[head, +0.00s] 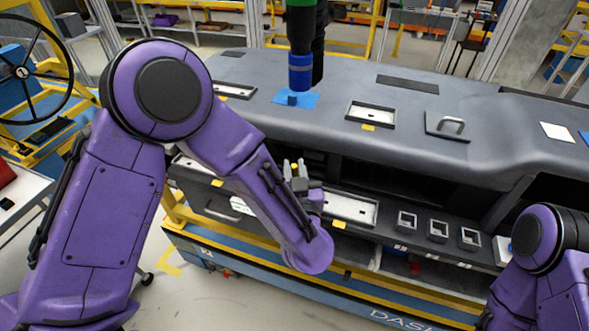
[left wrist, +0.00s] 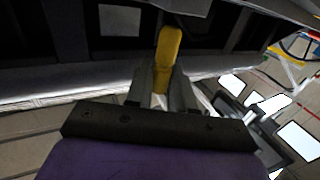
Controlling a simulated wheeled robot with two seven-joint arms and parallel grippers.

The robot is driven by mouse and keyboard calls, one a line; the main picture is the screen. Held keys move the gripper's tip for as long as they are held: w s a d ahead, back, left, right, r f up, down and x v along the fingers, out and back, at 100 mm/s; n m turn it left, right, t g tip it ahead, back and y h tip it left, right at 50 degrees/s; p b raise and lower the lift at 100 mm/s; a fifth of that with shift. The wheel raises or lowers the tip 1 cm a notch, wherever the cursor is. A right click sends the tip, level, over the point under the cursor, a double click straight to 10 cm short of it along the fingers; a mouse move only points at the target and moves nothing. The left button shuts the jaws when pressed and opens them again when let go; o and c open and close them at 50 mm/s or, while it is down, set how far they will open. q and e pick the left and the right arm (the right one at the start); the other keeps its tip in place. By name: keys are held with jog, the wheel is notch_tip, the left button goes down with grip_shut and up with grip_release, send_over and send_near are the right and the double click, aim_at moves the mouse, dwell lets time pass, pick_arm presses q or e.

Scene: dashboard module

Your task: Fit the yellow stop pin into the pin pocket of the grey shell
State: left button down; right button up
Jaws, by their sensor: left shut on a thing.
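A yellow pin (left wrist: 168,58) shows in the left wrist view, upright in the picture, its lower part between the two grey fingers. My left gripper (left wrist: 164,90) is shut on it. The long grey dashboard body (head: 310,125) lies behind the gripper. I cannot tell which part is the grey shell, and no pin pocket can be made out. My right gripper is outside the view.
A ledge along the dashboard's front holds a long pale tray (head: 352,208) and small square bins (head: 438,230). On top are a framed recess (head: 370,113) and a grey plate with a handle (head: 447,125). A blue and black tool (head: 300,70) hangs above a blue patch (head: 296,99).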

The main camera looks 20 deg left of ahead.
pick_arm(q)
jog(key=shift+p, duration=0.45)
dwell(1.0)
jog(key=shift+f+b, duration=1.55)
jog(key=shift+f, duration=0.6)
jog(key=c, duration=0.9)
grip_release()
jog(key=shift+r, duration=0.1)
jog(key=b+v, duration=0.2)
jog(key=v, duration=0.8)
jog(key=shift+s+b, duration=0.25)
jog(key=shift+b, duration=0.15)
jog(key=shift+d, duration=0.15)
